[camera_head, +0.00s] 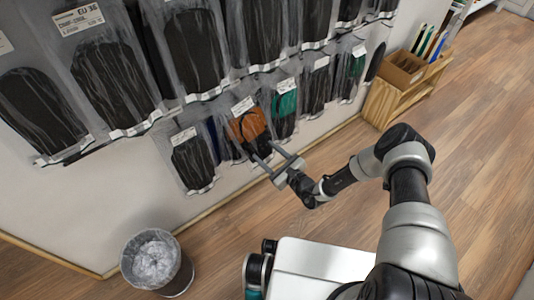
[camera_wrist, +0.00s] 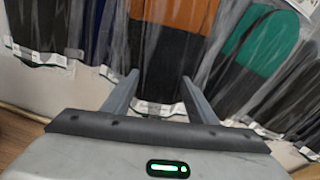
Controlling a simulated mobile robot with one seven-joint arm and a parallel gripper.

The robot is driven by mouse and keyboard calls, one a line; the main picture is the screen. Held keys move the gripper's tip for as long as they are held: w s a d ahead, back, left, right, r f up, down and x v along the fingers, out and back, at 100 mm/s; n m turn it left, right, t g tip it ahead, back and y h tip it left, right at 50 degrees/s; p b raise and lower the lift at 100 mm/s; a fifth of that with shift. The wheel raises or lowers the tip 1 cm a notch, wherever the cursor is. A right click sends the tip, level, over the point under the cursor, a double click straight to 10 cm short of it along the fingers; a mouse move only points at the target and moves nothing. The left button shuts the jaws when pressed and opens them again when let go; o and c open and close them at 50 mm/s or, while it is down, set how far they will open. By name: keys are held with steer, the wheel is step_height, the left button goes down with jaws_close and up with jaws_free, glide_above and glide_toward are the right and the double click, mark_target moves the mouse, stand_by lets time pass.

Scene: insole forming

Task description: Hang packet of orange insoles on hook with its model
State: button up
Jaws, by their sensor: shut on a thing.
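The packet of orange insoles (camera_head: 248,123) is a clear packet, orange at the top and black below. It is at the lower row of the wall display, beside a green-topped packet. My gripper (camera_head: 264,151) reaches the lower part of the orange packet and is shut on it. In the wrist view the orange packet (camera_wrist: 168,16) fills the space ahead, its black lower half between the two fingers of my gripper (camera_wrist: 159,77). The hook behind the orange packet is hidden, so I cannot tell whether the packet hangs on it.
A green-topped packet (camera_head: 285,105) hangs just right of the orange one, and a black packet (camera_head: 193,162) hangs to its left. Larger black packets (camera_head: 195,48) hang above. A waste bin (camera_head: 155,262) stands on the floor at lower left. A wooden shelf (camera_head: 383,103) stands at right.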

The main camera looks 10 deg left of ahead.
steer(key=shift+f, duration=0.1)
stand_by(0.3)
steer(key=o, duration=1.2)
steer(key=p+v, duration=0.4)
steer(key=v, duration=1.3)
steer(key=shift+s+d, duration=0.15)
